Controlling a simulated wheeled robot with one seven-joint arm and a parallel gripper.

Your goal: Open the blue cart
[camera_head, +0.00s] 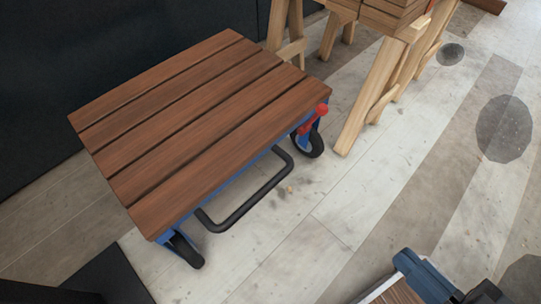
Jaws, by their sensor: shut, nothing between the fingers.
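The blue cart (175,218) stands on the floor at left of centre, seen from above. Its top is made of brown wooden planks (200,120), and its blue frame shows only in parts under the near edge. A black U-shaped handle (245,207) sticks out from the near long side, below the top. A red knob or lever (320,111) sits at the right corner, above a black wheel (311,143). Another dark wheel (184,249) shows at the near left corner. The inside of the cart is hidden by the top. My gripper is not in view.
A wooden trestle (369,98) carrying timber stands behind and right of the cart. A dark wall (60,80) runs behind it. A blue and black object (424,276) is cut off at the bottom right. The plank floor (310,230) before the handle is clear.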

